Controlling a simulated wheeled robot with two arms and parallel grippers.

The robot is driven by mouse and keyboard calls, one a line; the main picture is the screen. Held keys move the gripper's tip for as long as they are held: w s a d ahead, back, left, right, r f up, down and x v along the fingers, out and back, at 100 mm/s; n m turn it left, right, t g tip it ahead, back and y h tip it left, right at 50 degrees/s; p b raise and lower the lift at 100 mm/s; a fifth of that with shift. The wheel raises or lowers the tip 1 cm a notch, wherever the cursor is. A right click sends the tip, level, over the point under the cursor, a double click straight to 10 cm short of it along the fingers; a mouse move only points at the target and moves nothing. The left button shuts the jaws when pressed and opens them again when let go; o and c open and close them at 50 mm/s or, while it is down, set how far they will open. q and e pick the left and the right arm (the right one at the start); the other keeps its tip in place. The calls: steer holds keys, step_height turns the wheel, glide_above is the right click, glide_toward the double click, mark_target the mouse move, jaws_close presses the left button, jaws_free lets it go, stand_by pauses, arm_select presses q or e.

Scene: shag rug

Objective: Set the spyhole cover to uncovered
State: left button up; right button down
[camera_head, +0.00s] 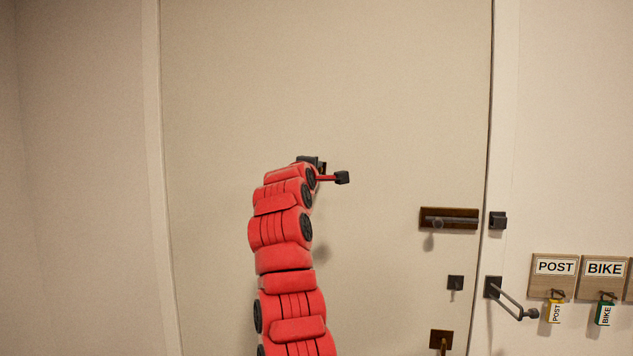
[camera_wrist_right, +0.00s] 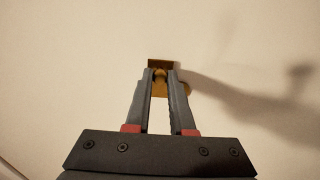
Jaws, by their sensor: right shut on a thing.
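The spyhole cover is a small brass piece on the door (camera_head: 400,110). In the right wrist view its brass plate (camera_wrist_right: 157,63) shows just beyond my fingertips, with a rounded brass edge to the right of the right finger. My right gripper (camera_wrist_right: 160,75) is shut on a small brass knob of the cover, between its fingertips. In the head view my right gripper (camera_head: 316,164) is up against the door and mostly hides the cover. I cannot tell whether the spyhole is covered. My left gripper is not in view.
A swing-bar guard (camera_head: 511,299) juts from the frame. POST (camera_head: 555,267) and BIKE (camera_head: 604,269) key plaques hang on the right wall.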

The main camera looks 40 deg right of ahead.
steer(key=shift+n, duration=0.5)
steer(key=shift+r+b, duration=0.15)
steer(key=shift+b, duration=0.15)
steer(key=c, duration=0.8)
jaws_free()
steer(key=shift+b+v, duration=3.4)
steer(key=shift+v, duration=5.3)
